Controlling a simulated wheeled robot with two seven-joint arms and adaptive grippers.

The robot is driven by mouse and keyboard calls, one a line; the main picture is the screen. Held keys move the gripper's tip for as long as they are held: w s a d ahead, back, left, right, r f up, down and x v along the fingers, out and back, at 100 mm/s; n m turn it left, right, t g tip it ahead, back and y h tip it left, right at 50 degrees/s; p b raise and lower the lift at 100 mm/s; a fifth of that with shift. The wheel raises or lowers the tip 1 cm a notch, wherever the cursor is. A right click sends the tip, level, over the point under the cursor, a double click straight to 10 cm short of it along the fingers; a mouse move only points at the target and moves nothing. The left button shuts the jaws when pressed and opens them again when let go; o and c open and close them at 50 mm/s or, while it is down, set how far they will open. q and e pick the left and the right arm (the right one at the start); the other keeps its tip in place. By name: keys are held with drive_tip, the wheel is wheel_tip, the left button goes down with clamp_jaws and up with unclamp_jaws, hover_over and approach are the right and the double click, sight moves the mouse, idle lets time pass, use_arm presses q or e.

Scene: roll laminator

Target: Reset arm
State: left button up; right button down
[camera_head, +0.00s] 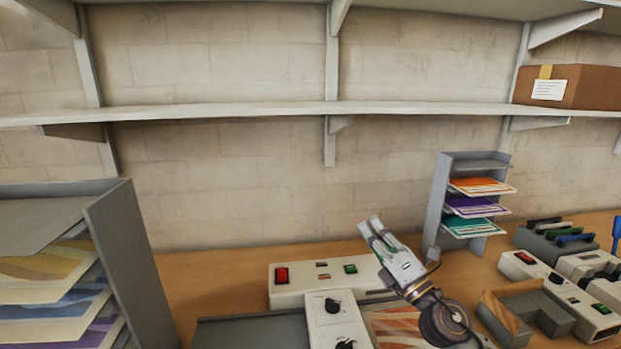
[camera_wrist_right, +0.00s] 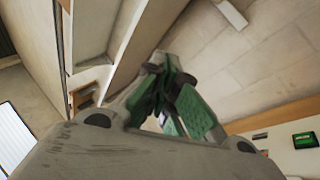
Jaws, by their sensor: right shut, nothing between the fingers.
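My right gripper (camera_head: 374,232) is raised in front of the laminator in the head view, its fingers pointing up and to the left. It is shut and empty. In the right wrist view its green-padded fingertips (camera_wrist_right: 178,95) come together with nothing between them. The laminator (camera_head: 292,285) is a white unit with a red switch, a green switch and black knobs, on the wooden table (camera_head: 215,265). A sheet with an orange pattern (camera_head: 395,325) lies at its right side, partly hidden by my right arm. My left gripper does not show.
A grey sorter (camera_head: 142,260) with patterned sheets stands at the left. A smaller sorter (camera_head: 437,200) with orange, purple and green sheets stands behind my right arm. More white devices (camera_head: 555,283) sit at the right. A shelf (camera_head: 230,112) runs above, holding a cardboard box (camera_head: 592,88).

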drive_tip(key=s+d+f+m+g+h, duration=0.3)
drive_tip(key=d+f+m+h, duration=0.35)
drive_tip(key=f+m, duration=0.4)
drive_tip(key=s+d+f+m+g+h, duration=0.2)
drive_tip(key=d+f+m+h, duration=0.5)
drive_tip(key=f+m, duration=0.4)
drive_tip(key=s+a+f+m+g+y, duration=0.1)
drive_tip(key=s+a+f+m+g, duration=0.2)
drive_tip(key=s+f+g, duration=0.6)
drive_tip(key=s+a+f+m+g+y, duration=0.1)
drive_tip(key=s+a+f+m+g, duration=0.15)
drive_tip(key=s+f, duration=0.75)
drive_tip(key=s+f+g+b, duration=0.1)
drive_tip(key=s+f+b, duration=0.2)
drive_tip(key=f, duration=1.4)
drive_tip(key=s+f+b, duration=0.2)
drive_tip(key=f, duration=1.5)
drive_tip(key=s+d+f+b, duration=0.2)
drive_tip(key=s+f, duration=0.9)
drive_tip(key=f, duration=0.1)
drive_tip(key=s+d+f+g+b, duration=0.1)
drive_tip(key=s+d+f+b, duration=0.2)
drive_tip(key=s+f, duration=0.8)
wheel_tip(320, 180, down, 2)
drive_tip(key=shift+s+f, duration=0.15)
drive_tip(key=shift+f, duration=0.1)
